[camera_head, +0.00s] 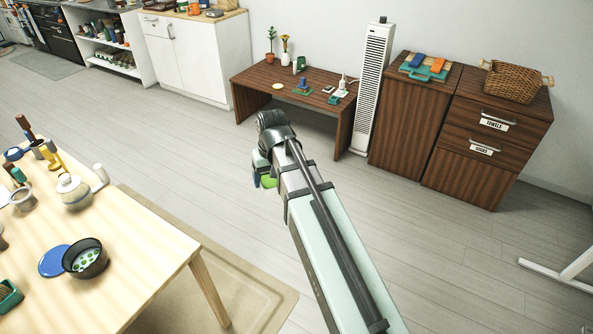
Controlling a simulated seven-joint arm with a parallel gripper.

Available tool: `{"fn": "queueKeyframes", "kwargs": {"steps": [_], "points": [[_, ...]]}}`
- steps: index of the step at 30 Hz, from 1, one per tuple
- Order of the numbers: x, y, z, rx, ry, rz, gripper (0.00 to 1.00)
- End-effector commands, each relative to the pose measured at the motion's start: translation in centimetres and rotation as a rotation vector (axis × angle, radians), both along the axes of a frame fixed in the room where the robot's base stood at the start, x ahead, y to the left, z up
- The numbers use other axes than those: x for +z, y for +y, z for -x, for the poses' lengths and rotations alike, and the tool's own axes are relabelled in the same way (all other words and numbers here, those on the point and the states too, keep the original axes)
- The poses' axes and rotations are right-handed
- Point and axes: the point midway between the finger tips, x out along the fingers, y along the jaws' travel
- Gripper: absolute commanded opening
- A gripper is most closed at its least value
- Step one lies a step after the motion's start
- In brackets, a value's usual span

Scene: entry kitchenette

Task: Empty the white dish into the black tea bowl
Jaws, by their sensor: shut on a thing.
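The black tea bowl (86,258) stands on the wooden table at lower left, at the edge of a round blue mat or plate. Several green round pieces lie in it over a pale inside. My gripper (264,177) is at the far end of my arm, out over the floor, right of the table and well apart from the bowl. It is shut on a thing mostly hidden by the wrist. A bright green patch shows there, and I cannot tell what it belongs to. I cannot make out the white dish for sure.
A white teapot (74,191), a pale cup (22,199) and several small items crowd the table's far left. The wooden table's (150,250) right part is bare. A dark desk (297,91), a white tower heater (373,85) and brown cabinets (410,120) stand along the wall.

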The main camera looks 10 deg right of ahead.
Motion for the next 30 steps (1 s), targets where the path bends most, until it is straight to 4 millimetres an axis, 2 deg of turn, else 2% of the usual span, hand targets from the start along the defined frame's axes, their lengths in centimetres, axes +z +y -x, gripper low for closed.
{"fn": "queueKeyframes", "kwargs": {"steps": [1,3,17,30], "points": [[-0.1,1.6,0.2,0.026,0.000,-0.001,0.27],[-0.3,3.6,0.5,0.059,0.000,-0.001,0.27],[-1.5,16.5,3.2,0.271,0.001,-0.003,0.27],[-2.9,29.1,7.0,0.473,0.002,-0.004,0.27]]}}
